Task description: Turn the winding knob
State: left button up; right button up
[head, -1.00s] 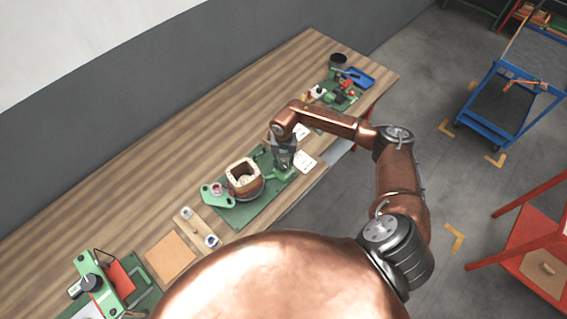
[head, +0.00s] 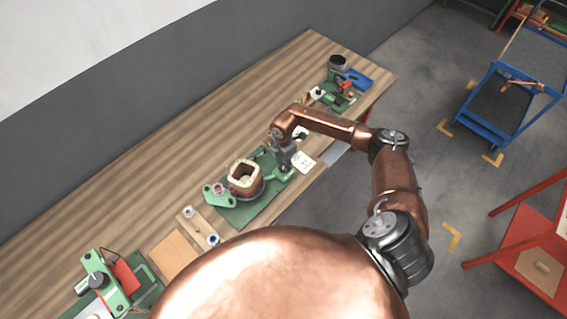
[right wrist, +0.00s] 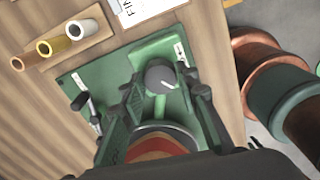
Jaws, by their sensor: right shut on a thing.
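The winding knob (right wrist: 160,76) is a round dark grey cap with a white pointer line, on the green winding fixture (right wrist: 150,52). My right gripper (right wrist: 163,84) is shut on the knob, with one finger on each side of it. In the head view my right gripper (head: 281,158) is at the right end of the green fixture (head: 238,215), and it hides the knob there. A copper-coloured coil (head: 243,178) with a pale square top sits on the fixture left of the gripper. My left gripper is not in view.
Another green device (head: 97,282) stands at the lower left, and green tools (head: 338,92) stand at the far end. The bench by the wall is clear.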

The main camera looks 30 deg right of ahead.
aim_at(283, 166)
jog(key=shift+m+p, duration=0.45)
jog(key=shift+m, duration=0.65)
jog(key=shift+m+p, duration=0.55)
jog(key=shift+m, duration=0.45)
dwell(1.7)
dwell(0.4)
jog(key=o, duration=1.1)
notch_tip(283, 166, up, 12)
jog(key=shift+a, duration=0.1)
